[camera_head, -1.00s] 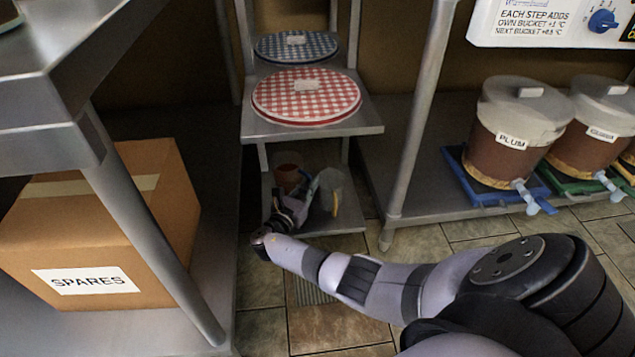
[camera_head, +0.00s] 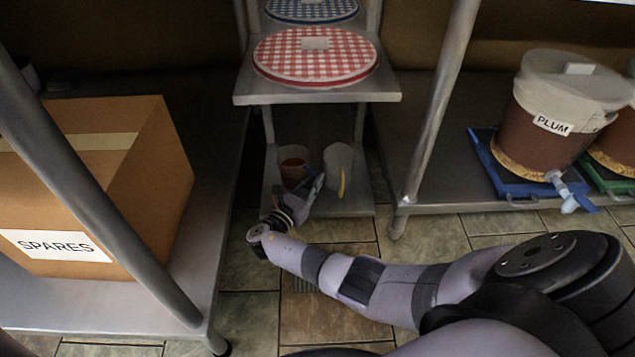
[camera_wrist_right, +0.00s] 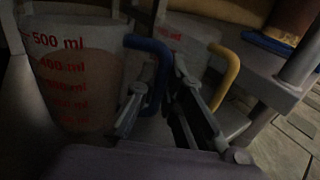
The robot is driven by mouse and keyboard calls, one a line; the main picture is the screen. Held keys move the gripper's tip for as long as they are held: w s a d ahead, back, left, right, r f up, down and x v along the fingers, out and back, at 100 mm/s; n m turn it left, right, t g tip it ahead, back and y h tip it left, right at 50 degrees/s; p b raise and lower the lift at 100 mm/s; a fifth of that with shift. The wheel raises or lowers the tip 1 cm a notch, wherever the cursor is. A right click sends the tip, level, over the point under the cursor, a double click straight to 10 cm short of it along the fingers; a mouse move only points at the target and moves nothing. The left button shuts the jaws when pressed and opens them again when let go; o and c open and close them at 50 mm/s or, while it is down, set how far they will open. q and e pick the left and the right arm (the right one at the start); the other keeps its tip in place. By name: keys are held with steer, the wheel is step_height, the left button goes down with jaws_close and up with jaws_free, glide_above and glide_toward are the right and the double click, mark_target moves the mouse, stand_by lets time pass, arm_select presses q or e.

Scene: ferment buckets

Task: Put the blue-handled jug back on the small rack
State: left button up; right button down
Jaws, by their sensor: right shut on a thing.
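The blue-handled jug (camera_head: 291,168) is at the left of the low shelf of the small rack (camera_head: 357,205), with something reddish showing in it. In the right wrist view the jug (camera_wrist_right: 75,75) has red marks up to 500 ml and looks upright. Its blue handle (camera_wrist_right: 158,62) is between the fingers of my right gripper (camera_wrist_right: 160,105), which is shut on it. The right gripper (camera_head: 312,190) also shows in the head view, reaching over the shelf's front. I cannot tell whether the jug's base touches the shelf. My left gripper is not in view.
A yellow-handled jug (camera_head: 338,160) stands close on the right; it also shows in the wrist view (camera_wrist_right: 188,38). Above are a red checked lid (camera_head: 315,62) and a blue one (camera_head: 310,9). The spares box (camera_head: 100,190) is left, the plum bucket (camera_head: 545,110) right.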

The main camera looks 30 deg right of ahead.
steer(key=shift+r, duration=0.1)
steer(key=c, duration=1.7)
jaws_free()
